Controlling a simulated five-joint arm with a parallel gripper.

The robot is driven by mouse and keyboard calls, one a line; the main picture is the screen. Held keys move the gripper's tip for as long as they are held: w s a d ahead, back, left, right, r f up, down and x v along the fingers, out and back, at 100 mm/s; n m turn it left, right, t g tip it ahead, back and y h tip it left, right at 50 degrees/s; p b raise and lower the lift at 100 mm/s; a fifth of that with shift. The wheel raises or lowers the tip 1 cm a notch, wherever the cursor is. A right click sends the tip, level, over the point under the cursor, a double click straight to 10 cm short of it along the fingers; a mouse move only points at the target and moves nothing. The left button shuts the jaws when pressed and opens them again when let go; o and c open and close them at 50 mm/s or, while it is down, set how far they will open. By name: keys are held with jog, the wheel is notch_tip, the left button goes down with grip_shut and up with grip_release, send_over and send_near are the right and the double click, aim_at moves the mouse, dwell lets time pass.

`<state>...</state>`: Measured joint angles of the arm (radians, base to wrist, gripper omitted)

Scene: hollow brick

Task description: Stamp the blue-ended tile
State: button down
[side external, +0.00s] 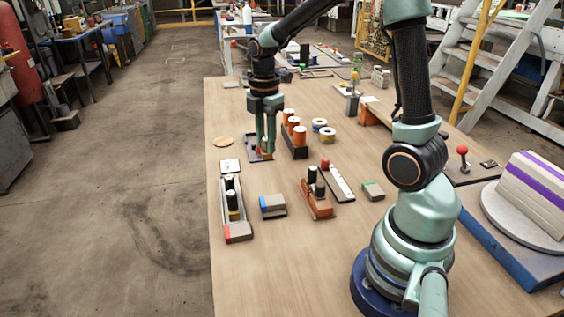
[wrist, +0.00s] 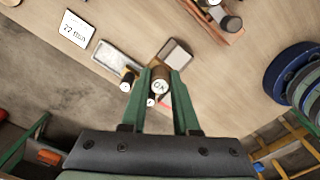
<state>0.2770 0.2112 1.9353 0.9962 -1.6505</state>
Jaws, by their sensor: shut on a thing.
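The blue-ended tile (side external: 272,206) lies flat on the bench in the side view, grey with a blue left end. My gripper (side external: 267,152) points down, farther back; in the wrist view its fingers (wrist: 160,78) are shut on a brown stamp (wrist: 160,87) with a round white top marked OK. In the side view the stamp is mostly hidden between the fingers. A dark low tray (side external: 251,143) shows beside the fingertips; I cannot tell whether the stamp touches it. A grey-topped block (wrist: 176,54) shows beyond the fingers in the wrist view, with no blue end visible.
A long tray (side external: 223,190) with black-handled pieces and a red-ended tile (side external: 238,232) stand left of the blue-ended tile. A brown stand (side external: 318,210), a green-ended tile (side external: 373,191) and a rack of orange cylinders (side external: 300,151) are rightward.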

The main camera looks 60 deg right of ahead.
jog(key=shift+s+a+f, duration=0.45)
jog(key=shift+s+f, duration=0.15)
jog(key=shift+f, duration=1)
jog(key=shift+s+a+f, duration=0.45)
jog(key=shift+s+f, duration=0.2)
jog(key=shift+f, duration=0.9)
jog(key=shift+s+a+f, duration=0.45)
jog(key=shift+s+f, duration=0.15)
jog(key=shift+f, duration=1)
jog(key=shift+f, duration=0.55)
notch_tip(320, 180, up, 7)
